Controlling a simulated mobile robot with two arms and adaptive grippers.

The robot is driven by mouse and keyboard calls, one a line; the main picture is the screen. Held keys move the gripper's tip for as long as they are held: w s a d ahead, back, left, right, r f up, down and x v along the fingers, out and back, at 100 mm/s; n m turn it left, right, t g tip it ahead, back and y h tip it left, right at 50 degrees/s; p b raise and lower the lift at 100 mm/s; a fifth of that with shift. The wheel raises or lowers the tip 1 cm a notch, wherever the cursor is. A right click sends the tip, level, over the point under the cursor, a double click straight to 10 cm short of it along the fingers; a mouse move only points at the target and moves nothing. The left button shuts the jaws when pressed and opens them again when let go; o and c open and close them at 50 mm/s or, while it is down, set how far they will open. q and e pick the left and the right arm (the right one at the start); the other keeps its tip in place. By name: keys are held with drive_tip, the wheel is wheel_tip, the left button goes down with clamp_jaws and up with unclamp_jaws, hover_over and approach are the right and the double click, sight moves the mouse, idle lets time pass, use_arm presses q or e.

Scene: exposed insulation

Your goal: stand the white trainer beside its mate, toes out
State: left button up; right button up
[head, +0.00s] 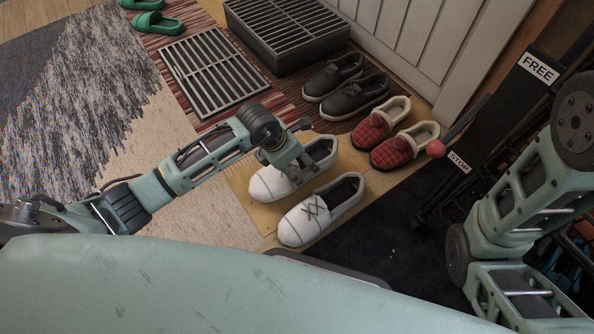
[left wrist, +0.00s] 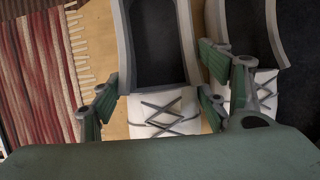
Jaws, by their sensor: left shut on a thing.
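The white trainer (head: 265,185) is in the grip of my left gripper (head: 287,166), whose fingers lie either side of it. In the left wrist view my left gripper (left wrist: 155,108) has the laced white trainer (left wrist: 163,112) between its fingers. Its mate (head: 318,212), white with crossed dark laces, lies just right of and nearer than it, with a small gap. The mate also shows at the right of the left wrist view (left wrist: 266,90). Both toes point to the lower left. Whether the held trainer touches the wooden floor cannot be told. My right gripper is out of view.
Red plaid slippers (head: 393,142) and dark shoes (head: 350,90) stand behind, towards the white panelled wall (head: 430,45). A slatted grate (head: 208,72) and raised grate box (head: 285,32) lie at the back. Green slides (head: 150,15) are top left. A dark mat (head: 400,225) lies to the right.

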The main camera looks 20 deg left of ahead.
sight(297, 168)
use_arm(q)
wheel_tip(297, 168, down, 4)
drive_tip(key=b, duration=0.2)
drive_tip(key=shift+b, duration=0.35)
drive_tip(key=shift+r, duration=0.2)
drive_tip(key=shift+f, duration=0.1)
drive_tip(key=o, duration=1.4)
drive_tip(key=shift+o, duration=0.2)
